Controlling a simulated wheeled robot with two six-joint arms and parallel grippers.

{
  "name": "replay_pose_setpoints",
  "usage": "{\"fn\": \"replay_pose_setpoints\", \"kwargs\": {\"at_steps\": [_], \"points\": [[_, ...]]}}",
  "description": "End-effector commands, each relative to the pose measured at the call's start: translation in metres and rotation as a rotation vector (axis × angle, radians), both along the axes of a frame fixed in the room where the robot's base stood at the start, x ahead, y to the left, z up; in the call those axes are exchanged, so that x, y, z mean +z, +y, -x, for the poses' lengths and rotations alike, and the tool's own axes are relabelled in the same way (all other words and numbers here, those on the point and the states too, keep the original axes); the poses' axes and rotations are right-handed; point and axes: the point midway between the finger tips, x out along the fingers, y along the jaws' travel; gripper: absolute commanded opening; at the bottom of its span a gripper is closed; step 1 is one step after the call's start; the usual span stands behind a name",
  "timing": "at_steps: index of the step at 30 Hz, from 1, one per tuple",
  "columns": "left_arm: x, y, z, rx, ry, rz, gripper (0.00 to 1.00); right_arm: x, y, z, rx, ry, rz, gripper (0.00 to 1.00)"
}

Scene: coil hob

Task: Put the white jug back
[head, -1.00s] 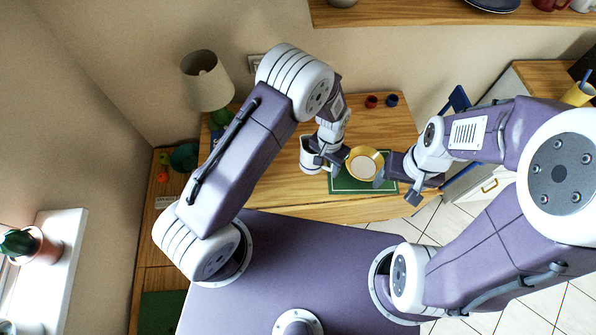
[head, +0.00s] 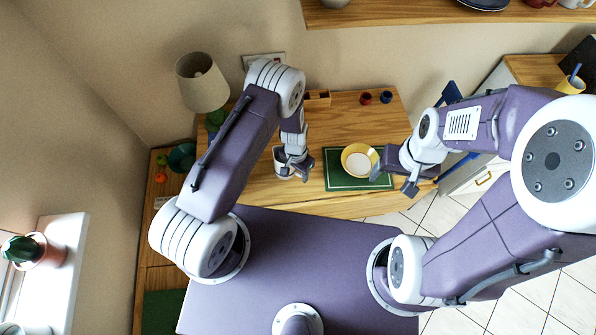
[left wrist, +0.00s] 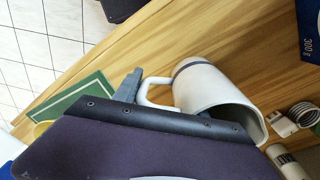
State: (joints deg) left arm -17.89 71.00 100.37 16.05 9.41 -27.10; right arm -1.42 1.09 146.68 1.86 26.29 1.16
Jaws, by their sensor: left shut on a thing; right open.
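The white jug (head: 279,158) is at the left part of the wooden table, left of the green mat (head: 340,184). My left gripper (head: 294,171) is shut on its handle and partly covers it in the head view. In the left wrist view the white jug (left wrist: 208,86) has a grey band, and its handle (left wrist: 146,96) is at my left fingers (left wrist: 128,86). I cannot tell whether its base touches the table. My right gripper (head: 393,180) is open and empty, at the right edge of the mat beside the yellow bowl (head: 347,152).
The yellow bowl stands on the mat. A red cup (head: 365,98) and a blue cup (head: 386,97) stand at the back. A lamp (head: 202,82) is at the left. A blue box (left wrist: 311,28) and a coiled cable (left wrist: 298,115) lie near the jug. The table's middle back is clear.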

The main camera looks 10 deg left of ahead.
Motion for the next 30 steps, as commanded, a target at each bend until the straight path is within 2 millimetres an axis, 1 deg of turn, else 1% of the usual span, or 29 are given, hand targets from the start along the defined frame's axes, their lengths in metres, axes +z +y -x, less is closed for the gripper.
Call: {"fn": "replay_pose_setpoints", "kwargs": {"at_steps": [6, 7, 8, 9, 17, 20, 21, 23, 30], "points": [[-0.005, 0.000, 0.000, 0.000, 0.000, 0.000, 0.00, -0.005, 0.000, 0.000, 0.000, 0.000, 0.000, 0.72], [-0.003, 0.000, 0.000, 0.000, 0.001, 0.000, 0.57, -0.004, 0.000, 0.000, 0.000, 0.000, 0.000, 0.72], [-0.003, 0.000, 0.000, 0.000, 0.001, 0.000, 0.66, -0.003, 0.000, 0.000, 0.000, 0.000, 0.000, 0.72], [-0.003, 0.000, 0.000, 0.000, 0.001, 0.000, 0.71, -0.003, 0.000, 0.000, 0.000, 0.000, 0.000, 0.72], [-0.002, 0.000, 0.000, 0.001, 0.001, -0.001, 0.71, -0.003, 0.000, 0.000, 0.000, 0.000, 0.000, 0.72], [0.004, 0.000, 0.000, 0.001, 0.001, -0.001, 0.71, 0.004, 0.000, 0.000, 0.000, 0.000, 0.000, 0.72], [0.006, 0.000, -0.001, 0.001, -0.001, 0.000, 0.71, 0.000, 0.000, 0.000, 0.000, 0.000, 0.000, 0.72], [0.015, 0.000, -0.002, 0.000, -0.003, 0.001, 0.71, -0.002, 0.000, 0.000, 0.000, 0.000, 0.000, 0.72], [0.070, 0.002, -0.003, 0.001, -0.005, 0.002, 0.71, -0.008, 0.000, 0.000, 0.000, 0.000, 0.000, 0.72]]}}
